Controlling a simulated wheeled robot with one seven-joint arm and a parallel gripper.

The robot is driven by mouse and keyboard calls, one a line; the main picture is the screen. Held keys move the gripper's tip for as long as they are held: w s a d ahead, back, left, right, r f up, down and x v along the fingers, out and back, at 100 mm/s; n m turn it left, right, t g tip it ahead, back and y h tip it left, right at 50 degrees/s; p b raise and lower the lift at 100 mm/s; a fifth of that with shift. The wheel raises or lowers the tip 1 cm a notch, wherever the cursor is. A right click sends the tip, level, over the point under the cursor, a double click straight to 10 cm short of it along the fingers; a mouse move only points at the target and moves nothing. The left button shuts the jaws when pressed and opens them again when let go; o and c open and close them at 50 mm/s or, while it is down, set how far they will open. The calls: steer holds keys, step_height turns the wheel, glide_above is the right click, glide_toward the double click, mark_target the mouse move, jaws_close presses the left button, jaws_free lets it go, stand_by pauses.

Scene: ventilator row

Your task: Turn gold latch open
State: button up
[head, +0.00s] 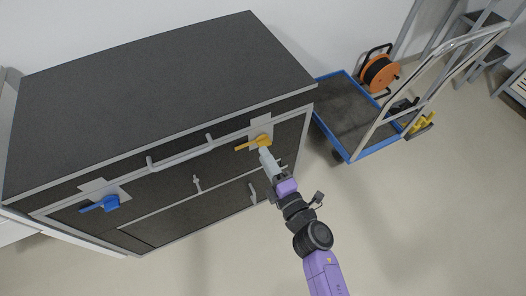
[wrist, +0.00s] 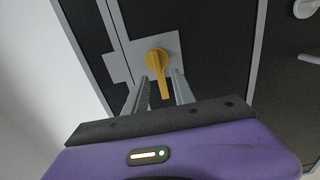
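The gold latch (head: 254,142) is a yellow-orange handle on a grey plate on the front of a dark cabinet. In the wrist view the gold latch (wrist: 157,66) has a round hub, and its lever points down the picture toward my gripper. My gripper (head: 265,157) is close to the latch in the head view. In the wrist view my gripper (wrist: 162,85) is open, with one finger on each side of the lever's lower end. Whether the fingers touch the lever cannot be told.
A blue latch (head: 104,203) sits at the cabinet's left. A long grey bar handle (head: 180,155) runs between the latches. A blue-edged trolley (head: 345,112) with a cable reel (head: 379,73) stands to the right. The floor (head: 420,220) at the lower right is clear.

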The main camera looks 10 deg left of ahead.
steer(key=v, duration=0.5)
steer(key=shift+s+d+p, duration=0.1)
steer(key=shift+s+p, duration=0.05)
steer(key=shift+p, duration=0.2)
steer(key=s+d+r+m+t+h+p, duration=0.2)
steer(key=s+d+r+m+t+h, duration=0.15)
steer(key=d+r+m, duration=0.5)
steer(key=s+d+r+m+g+h+p, duration=0.1)
steer(key=s+d+r+m, duration=0.3)
steer(key=s, duration=0.5)
steer(key=s+d+r+m+g+h+p, duration=0.1)
steer(key=s+d+r+m+h+p, duration=0.2)
steer(key=s+r+m, duration=0.3)
steer(key=s+d+r+m+g+h+p, duration=0.1)
steer(key=s+d+r+m+p, duration=0.3)
steer(key=s, duration=0.9)
step_height(320, 180, up, 2)
steer(key=shift+s+d+r+m+g+h, duration=0.15)
steer(key=shift+d+m+g+h, duration=0.2)
steer(key=shift+d+m+h, duration=0.65)
